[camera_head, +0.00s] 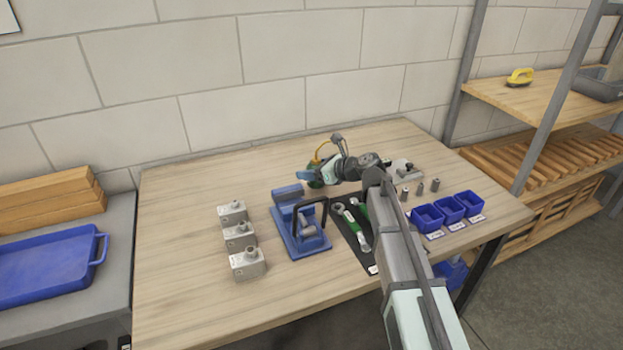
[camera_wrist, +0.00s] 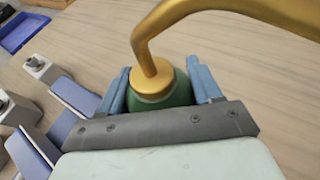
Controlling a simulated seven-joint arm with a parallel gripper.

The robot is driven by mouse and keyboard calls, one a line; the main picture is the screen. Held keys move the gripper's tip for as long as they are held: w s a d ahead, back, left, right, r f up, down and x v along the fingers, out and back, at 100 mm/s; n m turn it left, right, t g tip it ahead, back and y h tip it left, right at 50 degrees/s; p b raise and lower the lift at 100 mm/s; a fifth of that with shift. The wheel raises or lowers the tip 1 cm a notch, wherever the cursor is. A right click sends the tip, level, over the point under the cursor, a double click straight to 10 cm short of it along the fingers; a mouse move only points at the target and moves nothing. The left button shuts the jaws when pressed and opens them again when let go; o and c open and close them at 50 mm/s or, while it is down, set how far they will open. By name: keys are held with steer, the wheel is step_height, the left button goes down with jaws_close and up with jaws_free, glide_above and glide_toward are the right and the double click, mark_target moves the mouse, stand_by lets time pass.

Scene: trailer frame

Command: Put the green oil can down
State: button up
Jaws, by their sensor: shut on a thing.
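The green oil can (camera_head: 315,183) with a brass cap and bent spout is at the back middle of the wooden table (camera_head: 200,190). My gripper (camera_head: 308,177) is shut on it, with a blue finger on each side of the green body. In the wrist view the oil can (camera_wrist: 178,97) stands between the fingers of my gripper (camera_wrist: 165,92), with its brass spout running up and to the right. The can's lower part is hidden by my gripper, so I cannot tell whether it touches the table.
A blue fixture with a black handle (camera_head: 300,228) stands in front of the can. Several grey metal blocks (camera_head: 240,235) stand left of it. A dark mat with green-handled wrenches (camera_head: 352,230) and blue bins (camera_head: 450,208) lie right. The table's back left is clear.

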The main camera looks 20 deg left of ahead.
steer(key=shift+f, duration=1.6)
steer(key=shift+f, duration=0.1)
steer(key=o, duration=1.3)
steer(key=shift+o, duration=0.2)
steer(key=v, duration=1.1)
steer(key=shift+d, duration=0.15)
steer(key=shift+s+d+r, duration=0.1)
steer(key=shift+d+r, duration=0.15)
steer(key=shift+d, duration=0.05)
steer(key=c, duration=0.4)
